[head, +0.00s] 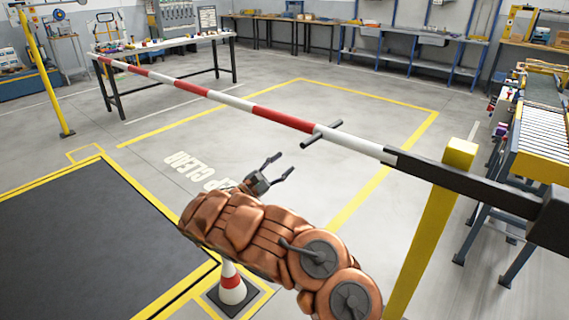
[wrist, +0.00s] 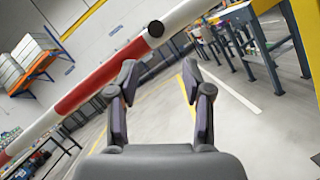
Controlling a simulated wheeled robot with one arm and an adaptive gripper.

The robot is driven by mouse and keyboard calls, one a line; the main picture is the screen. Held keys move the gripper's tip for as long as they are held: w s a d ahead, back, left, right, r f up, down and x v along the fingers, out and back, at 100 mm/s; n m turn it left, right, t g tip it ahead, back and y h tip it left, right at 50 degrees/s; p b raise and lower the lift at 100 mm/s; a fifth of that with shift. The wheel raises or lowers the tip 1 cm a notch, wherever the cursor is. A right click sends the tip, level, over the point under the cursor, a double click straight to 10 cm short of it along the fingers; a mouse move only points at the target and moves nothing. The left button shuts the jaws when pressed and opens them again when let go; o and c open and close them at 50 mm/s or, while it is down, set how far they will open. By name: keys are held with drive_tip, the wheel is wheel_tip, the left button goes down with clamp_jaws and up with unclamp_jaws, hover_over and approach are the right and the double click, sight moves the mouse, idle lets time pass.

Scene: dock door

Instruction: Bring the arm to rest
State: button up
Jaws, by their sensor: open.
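My gripper (head: 274,172) is at the end of my copper-coloured arm, in the middle of the head view. Its two fingers are spread and nothing is between them. In the wrist view my gripper (wrist: 160,88) is also open and empty. A red and white striped barrier bar (head: 231,101) runs across the head view, above and beyond my gripper. A dark cross handle (head: 322,132) sits on the bar. In the wrist view the bar (wrist: 90,88) passes behind the fingers, and I see no contact.
A yellow post (head: 425,235) carries the bar at right. A traffic cone (head: 231,286) stands beneath my arm, partly hidden. A roller conveyor (head: 548,128) is at right, and a white table (head: 170,45) stands at the back left. The yellow-marked floor (head: 300,103) beyond the bar is clear.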

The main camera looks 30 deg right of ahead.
idle(0.4)
drive_tip(key=s+d+r+m+g+y+p, duration=0.1)
drive_tip(key=s+r+m+g+y, duration=0.3)
drive_tip(key=s, duration=0.5)
drive_tip(key=s+r+m+g+y+p, duration=0.25)
drive_tip(key=s+r, duration=0.35)
drive_tip(key=s, duration=0.3)
drive_tip(key=s+d+r+m+g+y+p, duration=0.1)
drive_tip(key=s+r+m+g+y, duration=0.25)
drive_tip(key=s, duration=0.55)
drive_tip(key=s+a+f+t+y+p, duration=0.1)
drive_tip(key=s+a+y, duration=0.3)
drive_tip(key=a, duration=0.5)
drive_tip(key=s+a+f+m+t+y+p, duration=0.1)
drive_tip(key=s+a+f+t+y, duration=0.1)
drive_tip(key=s+a, duration=0.6)
drive_tip(key=s+a+f+t+y+p, duration=0.1)
drive_tip(key=s+a+t+y, duration=0.3)
drive_tip(key=a, duration=0.8)
drive_tip(key=shift+s+a+f+m+y+p, duration=0.25)
drive_tip(key=shift+s+y+p, duration=0.2)
drive_tip(key=shift+s+y, duration=0.5)
